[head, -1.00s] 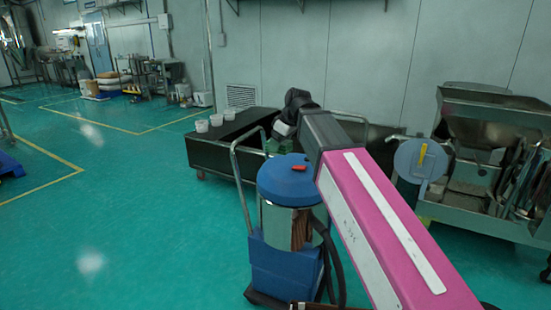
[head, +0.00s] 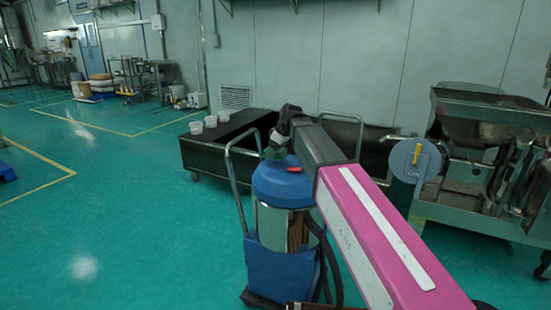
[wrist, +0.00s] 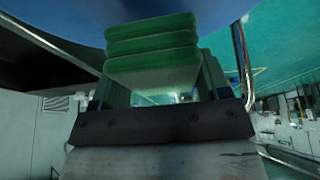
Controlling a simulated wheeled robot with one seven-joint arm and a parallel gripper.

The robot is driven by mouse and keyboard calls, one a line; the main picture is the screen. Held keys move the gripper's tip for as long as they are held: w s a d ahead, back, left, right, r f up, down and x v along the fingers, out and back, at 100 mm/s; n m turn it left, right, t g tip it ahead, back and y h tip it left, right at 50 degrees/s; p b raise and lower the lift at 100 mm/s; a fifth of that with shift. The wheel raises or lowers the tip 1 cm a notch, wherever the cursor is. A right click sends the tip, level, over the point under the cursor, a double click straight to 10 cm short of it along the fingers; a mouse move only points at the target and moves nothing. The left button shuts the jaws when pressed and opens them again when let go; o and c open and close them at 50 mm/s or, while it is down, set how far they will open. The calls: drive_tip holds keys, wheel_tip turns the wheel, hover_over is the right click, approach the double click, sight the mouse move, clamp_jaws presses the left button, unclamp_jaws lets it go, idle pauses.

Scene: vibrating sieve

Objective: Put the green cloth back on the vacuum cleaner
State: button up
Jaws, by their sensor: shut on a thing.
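The vacuum cleaner (head: 284,185) stands in the middle of the head view, with a blue domed lid, a shiny metal body and a blue base. My gripper (head: 276,143) is at the far left side of its lid, partly hidden by my arm. The green cloth (head: 272,154) shows as a small green patch at the lid's top edge. In the wrist view, the folded green cloth (wrist: 152,45) is held in my gripper (wrist: 160,82). The blue lid (wrist: 70,25) fills the top of that view, close to the cloth. I cannot tell whether they touch.
A dark low table (head: 215,150) with white cups (head: 210,121) stands behind the vacuum cleaner. A metal handle (head: 230,175) rises at the cleaner's left. The metal sieve machine (head: 480,150) stands at the right.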

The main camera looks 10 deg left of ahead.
drive_tip(key=shift+f, duration=1.55)
drive_tip(key=shift+f, duration=0.1)
drive_tip(key=o, duration=0.9)
drive_tip(key=v, duration=1.2)
